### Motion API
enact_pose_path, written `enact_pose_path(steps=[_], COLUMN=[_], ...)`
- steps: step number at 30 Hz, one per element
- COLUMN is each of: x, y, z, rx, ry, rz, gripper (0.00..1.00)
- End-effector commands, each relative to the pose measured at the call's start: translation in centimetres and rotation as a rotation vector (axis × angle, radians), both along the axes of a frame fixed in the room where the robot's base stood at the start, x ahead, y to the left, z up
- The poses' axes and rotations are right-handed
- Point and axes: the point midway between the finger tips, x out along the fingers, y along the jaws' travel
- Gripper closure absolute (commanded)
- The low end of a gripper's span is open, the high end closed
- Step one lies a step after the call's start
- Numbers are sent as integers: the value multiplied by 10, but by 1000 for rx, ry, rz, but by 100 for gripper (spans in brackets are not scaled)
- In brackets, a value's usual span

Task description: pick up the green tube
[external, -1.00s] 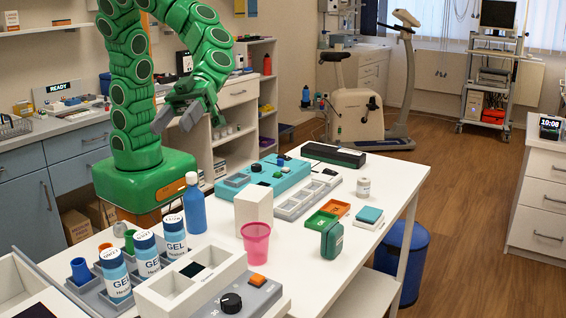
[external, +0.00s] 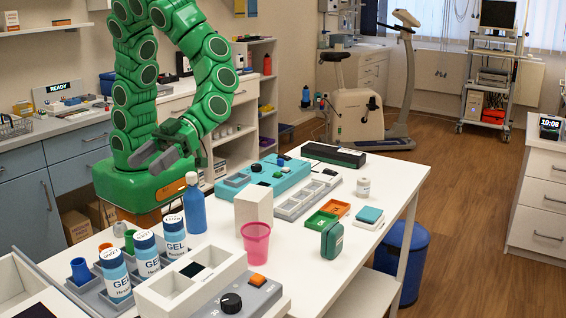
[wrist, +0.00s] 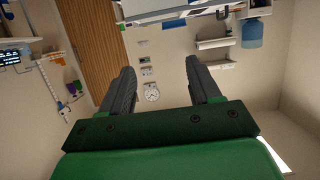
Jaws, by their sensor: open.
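A small green tube (external: 130,241) stands at the back of the grey rack (external: 88,292) on the table's near left. It is partly hidden by the white-capped GEL bottles (external: 146,256). My gripper (external: 152,161) is raised well above and behind the rack, apart from the tube. In the wrist view, my gripper (wrist: 160,78) shows two dark fingers spread apart with nothing between them. The green tube cannot be made out in the wrist view.
A blue bottle (external: 194,208) stands right of the rack, near a white block (external: 253,207) and a pink cup (external: 256,243). A grey-white device (external: 196,290) is in front. Panels with controls (external: 262,178) lie farther back. The table's right middle has free room.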

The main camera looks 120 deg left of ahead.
Motion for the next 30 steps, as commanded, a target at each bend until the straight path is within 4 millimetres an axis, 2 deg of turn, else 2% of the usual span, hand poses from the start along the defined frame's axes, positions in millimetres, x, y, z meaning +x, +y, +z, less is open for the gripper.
enact_pose_path(steps=[9, 15, 23, 30], x=[-1, -1, -1, -1], y=[-1, 0, -2, -17], z=[-72, -108, -124, -129], rx=[-1, 0, -1, 2], ry=[8, 4, 0, -1], rz=[-1, 1, 0, -1], gripper=[38, 38, 38, 38])
